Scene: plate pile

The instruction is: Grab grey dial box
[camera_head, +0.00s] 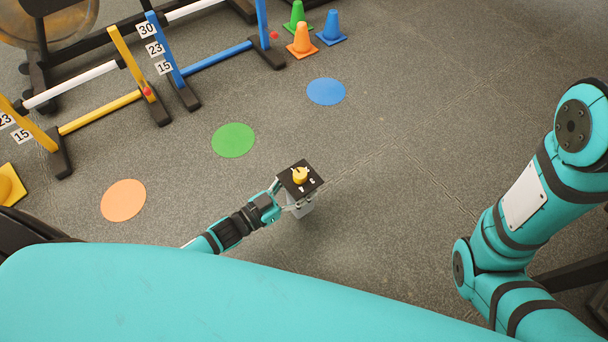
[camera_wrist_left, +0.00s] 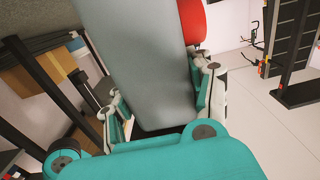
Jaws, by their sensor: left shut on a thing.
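The grey dial box (camera_head: 301,207) has a black top plate with a yellow dial (camera_head: 300,175) and white digits on it. My left gripper (camera_head: 283,196) is shut on the box and holds it from its left side in the head view. In the left wrist view the box's grey side (camera_wrist_left: 145,65) fills the middle, with the fingers of my left gripper (camera_wrist_left: 160,108) on both sides of it. A red part (camera_wrist_left: 191,22) shows beside the box there. My right arm stands at the right of the head view, but its gripper is not in view.
Orange (camera_head: 123,200), green (camera_head: 233,140) and blue (camera_head: 326,91) discs lie on the grey floor. Blue and yellow hurdles (camera_head: 215,58) with number cards stand at the upper left. Small cones (camera_head: 302,40) stand behind. The floor right of the box is clear.

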